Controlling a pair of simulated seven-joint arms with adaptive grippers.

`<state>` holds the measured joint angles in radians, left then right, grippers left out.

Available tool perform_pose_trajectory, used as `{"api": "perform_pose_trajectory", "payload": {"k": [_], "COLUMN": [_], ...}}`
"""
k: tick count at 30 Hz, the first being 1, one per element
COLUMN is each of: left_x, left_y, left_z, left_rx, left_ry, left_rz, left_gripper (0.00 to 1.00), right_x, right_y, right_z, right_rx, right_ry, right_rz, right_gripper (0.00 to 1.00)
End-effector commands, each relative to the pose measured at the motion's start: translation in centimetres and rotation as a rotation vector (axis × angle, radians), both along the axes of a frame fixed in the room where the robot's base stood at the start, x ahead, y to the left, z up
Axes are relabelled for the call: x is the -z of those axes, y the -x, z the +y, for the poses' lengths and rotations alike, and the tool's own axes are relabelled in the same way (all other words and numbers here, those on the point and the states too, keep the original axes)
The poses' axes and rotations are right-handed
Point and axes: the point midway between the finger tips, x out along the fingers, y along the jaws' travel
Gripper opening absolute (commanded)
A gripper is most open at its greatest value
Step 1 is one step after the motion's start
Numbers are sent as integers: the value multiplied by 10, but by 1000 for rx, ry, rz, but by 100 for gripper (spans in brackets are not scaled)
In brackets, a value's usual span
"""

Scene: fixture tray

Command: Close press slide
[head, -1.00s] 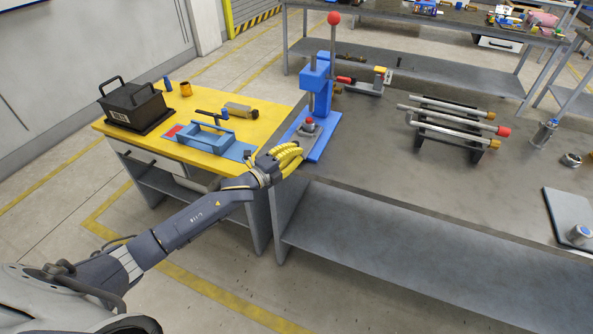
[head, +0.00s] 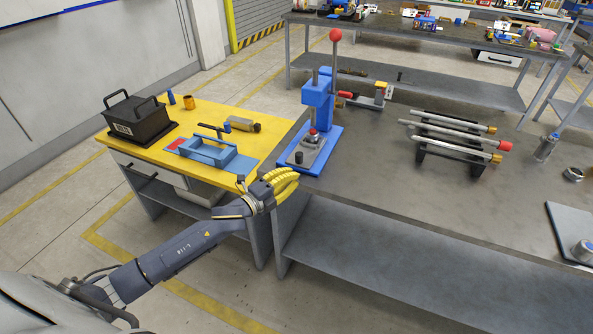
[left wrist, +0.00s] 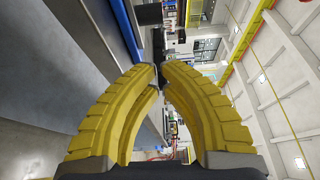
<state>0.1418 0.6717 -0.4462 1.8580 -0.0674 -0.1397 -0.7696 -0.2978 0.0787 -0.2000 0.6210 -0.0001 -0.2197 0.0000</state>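The blue press (head: 318,97) stands at the left end of the grey bench, with a lever topped by a red ball (head: 335,35). On its blue base plate (head: 328,157) lies the grey press slide (head: 301,157), reaching toward the front edge. A red-topped part (head: 313,137) and a small dark post (head: 299,157) stand on the slide. My left gripper (head: 297,180) is in front of the base plate, at the bench edge and apart from the slide. In the left wrist view its yellow fingers (left wrist: 161,70) come together at the tips with nothing between them. My right gripper is out of view.
A yellow table (head: 201,113) at left holds a black box (head: 137,120) and a blue fixture (head: 208,152). A rack of rods (head: 450,145) stands right of the press. The bench top (head: 390,185) between them and its front edge is clear.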

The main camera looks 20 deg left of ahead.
Motion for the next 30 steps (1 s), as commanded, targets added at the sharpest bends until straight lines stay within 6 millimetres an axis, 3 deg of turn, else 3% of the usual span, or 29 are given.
{"api": "perform_pose_trajectory", "payload": {"k": [6, 12, 26, 30], "left_x": [1, 1, 1, 40], "left_y": [31, 48, 58, 47], "left_z": [14, 23, 29, 59], "left_rx": [0, 0, -3, -73], "left_ry": [-1, 1, 57, 134], "left_rz": [2, 2, 31, 142], "left_gripper": [0, 0, 0, 0], "right_x": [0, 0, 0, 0], "right_y": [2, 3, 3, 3], "right_z": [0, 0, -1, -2], "right_rx": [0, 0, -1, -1], "right_ry": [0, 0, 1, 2], "right_rz": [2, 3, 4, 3], "right_gripper": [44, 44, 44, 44]}}
